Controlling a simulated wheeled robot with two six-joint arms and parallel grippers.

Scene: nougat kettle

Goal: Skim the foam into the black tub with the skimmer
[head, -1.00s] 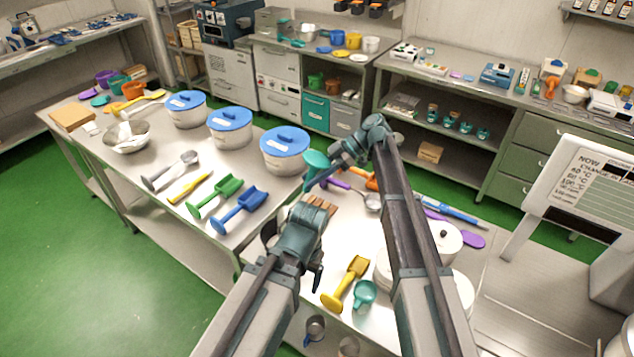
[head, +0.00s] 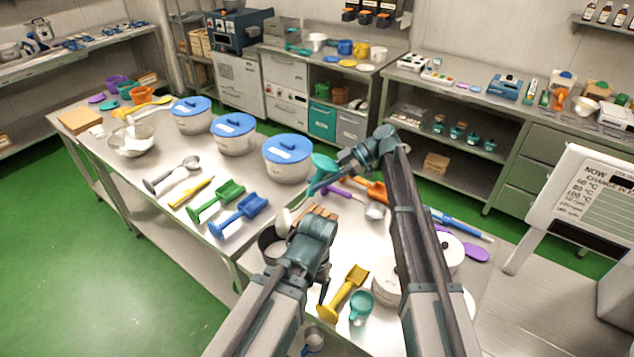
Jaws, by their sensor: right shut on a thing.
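My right gripper (head: 316,186) is raised over the middle table, shut on what looks like a teal tool (head: 322,166) with a broad, cup-like head. The grip itself is small and unclear, and I cannot tell whether this tool is the skimmer. My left gripper (head: 322,213) is lower, over the table's near edge beside tan slats; its fingers are hidden. A dark tub (head: 269,246) shows partly to the left of the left gripper, with a white rounded thing (head: 283,222) at its far rim. I cannot make out any foam.
Three blue-lidded pots (head: 288,170) stand along the left table. Green (head: 215,203) and blue scoops (head: 240,214) lie in front. A white sign (head: 590,200) stands at the right.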

